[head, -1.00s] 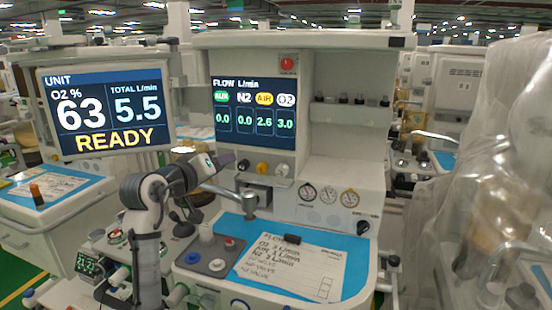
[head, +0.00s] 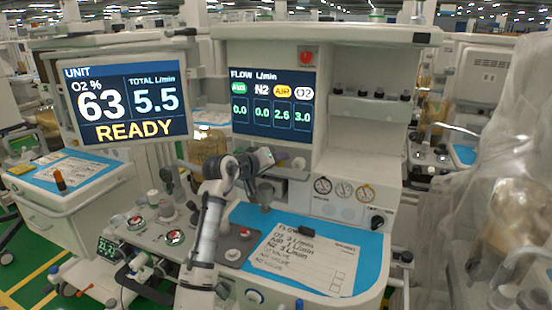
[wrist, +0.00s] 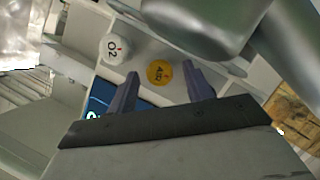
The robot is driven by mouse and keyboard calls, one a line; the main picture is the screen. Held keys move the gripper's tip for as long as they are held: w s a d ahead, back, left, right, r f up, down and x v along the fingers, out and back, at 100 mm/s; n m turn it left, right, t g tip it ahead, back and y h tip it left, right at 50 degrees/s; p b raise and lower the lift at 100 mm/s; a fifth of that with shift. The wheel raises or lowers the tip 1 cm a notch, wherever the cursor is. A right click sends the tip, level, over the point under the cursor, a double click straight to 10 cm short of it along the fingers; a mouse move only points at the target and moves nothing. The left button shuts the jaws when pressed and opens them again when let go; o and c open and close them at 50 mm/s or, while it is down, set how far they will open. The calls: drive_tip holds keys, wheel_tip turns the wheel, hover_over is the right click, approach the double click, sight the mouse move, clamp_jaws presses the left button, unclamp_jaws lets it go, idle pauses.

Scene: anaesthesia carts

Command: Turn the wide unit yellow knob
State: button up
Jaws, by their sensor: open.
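The yellow knob (wrist: 158,73), marked AIR, shows in the wrist view between and just beyond my fingertips. My gripper (wrist: 160,76) is open, with one dark finger on each side of the knob; I cannot tell whether either finger touches it. The flow screen (head: 272,103) reads AIR about 2.6 and O2 3.0, with the other two at 0.0.
A white O2 knob (wrist: 115,48) sits close beside the yellow one. Below are a blue worktop with a handwritten card (head: 300,258) and a row of gauges (head: 343,189). A large screen (head: 125,102) reads 63, 5.5 and READY. A plastic-draped unit (head: 500,215) stands at the right.

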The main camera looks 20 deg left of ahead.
drive_tip(key=shift+w+d+f, duration=0.15)
drive_tip(key=shift+w, duration=0.35)
drive_tip(key=c, duration=1)
